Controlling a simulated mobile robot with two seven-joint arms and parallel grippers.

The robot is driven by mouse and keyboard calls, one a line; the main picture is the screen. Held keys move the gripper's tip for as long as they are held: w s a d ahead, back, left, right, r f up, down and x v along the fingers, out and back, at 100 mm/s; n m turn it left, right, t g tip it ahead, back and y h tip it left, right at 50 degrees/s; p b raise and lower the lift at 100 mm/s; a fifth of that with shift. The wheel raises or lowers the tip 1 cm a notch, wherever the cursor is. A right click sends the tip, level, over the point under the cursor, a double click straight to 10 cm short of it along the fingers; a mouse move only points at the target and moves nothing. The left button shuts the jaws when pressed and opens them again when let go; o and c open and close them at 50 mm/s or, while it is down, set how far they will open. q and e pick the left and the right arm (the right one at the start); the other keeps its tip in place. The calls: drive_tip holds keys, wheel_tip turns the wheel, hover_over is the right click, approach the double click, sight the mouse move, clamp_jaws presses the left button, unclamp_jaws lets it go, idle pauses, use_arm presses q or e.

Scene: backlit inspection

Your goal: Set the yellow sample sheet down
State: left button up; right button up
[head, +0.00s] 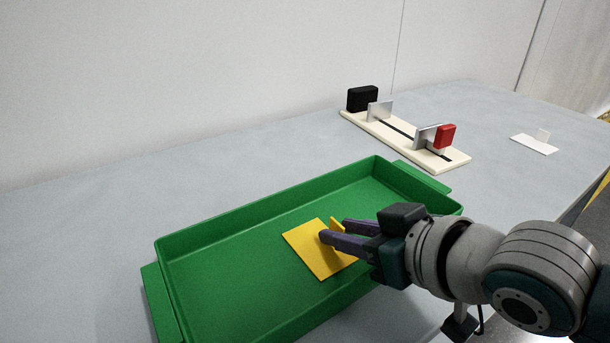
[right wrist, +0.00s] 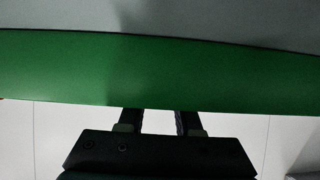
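The yellow sample sheet (head: 308,255) is a flat square with a small upright tab (head: 336,222). It appears to lie flat on the floor of the green tray (head: 215,233), right of its middle. My right gripper (head: 335,230) reaches in from the right, low over the sheet, with its purple fingers apart on either side of the tab. In the right wrist view the fingers (right wrist: 158,118) also stand apart, and the green tray wall (right wrist: 150,70) hides their tips. The sheet is not visible there. My left gripper is not in view.
Behind the tray is a cream slotted board (head: 388,134) with metal plates, a black block (head: 362,98) and a red block (head: 446,136). A white card with a tab (head: 533,144) lies at the far right. The grey table (head: 90,215) is clear at left.

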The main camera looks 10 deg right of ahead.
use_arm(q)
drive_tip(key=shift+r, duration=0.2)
use_arm(e)
drive_tip(key=shift+r, duration=0.25)
use_arm(q)
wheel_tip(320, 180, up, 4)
drive_tip(key=p, duration=0.4)
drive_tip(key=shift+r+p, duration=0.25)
drive_tip(key=shift+p, duration=0.15)
use_arm(e)
drive_tip(key=v, duration=1.1)
drive_tip(key=shift+s+d+r, duration=0.1)
drive_tip(key=shift+s+d, duration=0.05)
drive_tip(key=shift+s, duration=0.05)
drive_tip(key=s+d+m+g+h, duration=0.2)
drive_tip(key=s+g+h, duration=0.2)
drive_tip(key=s, duration=1)
drive_tip(key=g, duration=0.3)
drive_tip(key=shift+s+d+f, duration=0.2)
drive_tip(key=shift+f, duration=0.1)
